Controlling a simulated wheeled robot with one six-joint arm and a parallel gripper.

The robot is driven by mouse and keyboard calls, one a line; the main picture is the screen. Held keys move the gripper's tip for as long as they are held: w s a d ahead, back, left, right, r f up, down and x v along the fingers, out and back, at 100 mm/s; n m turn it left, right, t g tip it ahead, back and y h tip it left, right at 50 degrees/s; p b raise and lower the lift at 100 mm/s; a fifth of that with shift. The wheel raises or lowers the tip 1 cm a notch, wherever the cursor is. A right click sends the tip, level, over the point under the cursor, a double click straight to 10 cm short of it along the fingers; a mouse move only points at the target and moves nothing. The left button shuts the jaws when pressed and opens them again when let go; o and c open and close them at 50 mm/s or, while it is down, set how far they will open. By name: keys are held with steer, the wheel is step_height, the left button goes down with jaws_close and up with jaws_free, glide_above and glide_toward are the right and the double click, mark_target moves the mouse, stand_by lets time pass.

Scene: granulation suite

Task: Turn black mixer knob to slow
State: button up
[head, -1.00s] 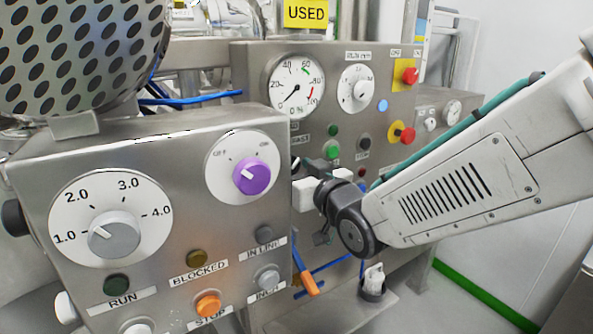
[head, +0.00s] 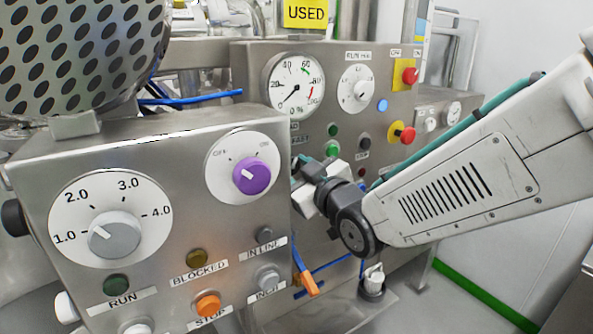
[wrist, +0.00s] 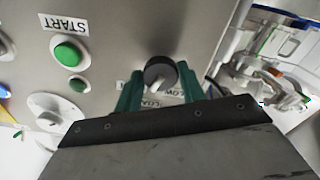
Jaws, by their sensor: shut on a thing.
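The black mixer knob (wrist: 160,72) shows in the wrist view on a grey metal panel, with a pale pointer line directed down and left in the picture. My gripper (wrist: 159,85) has its two green fingers on either side of the knob and is shut on it. Printed labels below the knob are partly covered by the fingers; one part reads "LOW". In the head view my gripper (head: 312,180) is beside the right edge of the front control box, and the knob is hidden there.
The front control box (head: 200,235) carries a purple knob (head: 251,175) and a grey dial knob (head: 114,235). The panel behind has a gauge (head: 294,86) and red stop buttons. In the wrist view a green START button (wrist: 69,53) lies left of the knob.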

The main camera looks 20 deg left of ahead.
steer(key=n, duration=1.3)
steer(key=shift+d, duration=0.1)
stand_by(0.4)
steer(key=o, duration=1)
steer(key=shift+r, duration=0.1)
steer(key=shift+c, duration=0.2)
steer(key=v, duration=0.7)
steer(key=shift+s+d, duration=0.25)
steer(key=shift+d, duration=0.05)
